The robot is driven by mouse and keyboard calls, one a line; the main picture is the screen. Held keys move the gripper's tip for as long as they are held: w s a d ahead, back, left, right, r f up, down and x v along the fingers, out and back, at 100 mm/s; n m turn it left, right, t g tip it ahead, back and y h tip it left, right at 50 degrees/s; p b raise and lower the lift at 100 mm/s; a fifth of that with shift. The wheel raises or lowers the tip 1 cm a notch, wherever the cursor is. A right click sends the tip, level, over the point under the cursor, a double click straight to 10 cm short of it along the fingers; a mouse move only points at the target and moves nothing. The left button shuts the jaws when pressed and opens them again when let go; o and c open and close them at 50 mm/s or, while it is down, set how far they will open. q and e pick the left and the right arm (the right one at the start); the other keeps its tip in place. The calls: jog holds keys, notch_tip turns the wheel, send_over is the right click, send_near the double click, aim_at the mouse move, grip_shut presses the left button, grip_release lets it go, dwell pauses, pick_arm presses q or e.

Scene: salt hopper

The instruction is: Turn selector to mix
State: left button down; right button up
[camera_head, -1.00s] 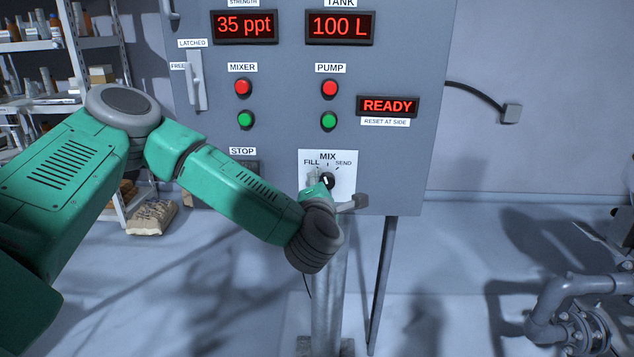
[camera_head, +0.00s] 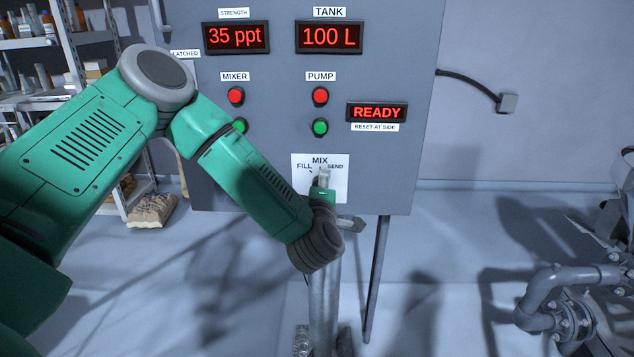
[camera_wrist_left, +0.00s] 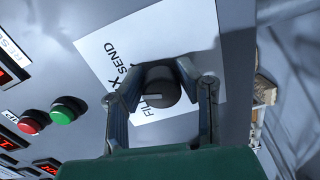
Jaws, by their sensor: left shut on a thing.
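The selector is a dark round knob (camera_wrist_left: 158,88) with a pale mark, on a white plate (camera_head: 299,177) lettered FILL, MIX and SEND. The plate is low on the grey panel. My left gripper (camera_head: 323,174) covers the knob in the head view. In the left wrist view, the fingers of my left gripper (camera_wrist_left: 160,92) stand on both sides of the knob, shut on it. I cannot tell which word the knob points to. My right gripper is not in view.
The panel (camera_head: 270,135) bears a red READY display (camera_head: 377,112), a 100 L display (camera_head: 329,37) and a 35 ppt display (camera_head: 236,38). Red and green buttons sit above the selector. Grey pipes (camera_head: 545,295) stand at lower right. Shelving (camera_head: 75,40) is at left.

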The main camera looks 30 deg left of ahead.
pick_arm(q)
jog(key=shift+s+f, duration=0.1)
dwell(0.3)
jog(key=c, duration=1.5)
grip_release()
jog(key=o, duration=0.3)
jog(key=shift+s, duration=0.1)
jog(key=shift+o, duration=0.2)
jog(key=shift+a, duration=0.15)
jog(key=shift+s, duration=0.1)
jog(key=v, duration=1.2)
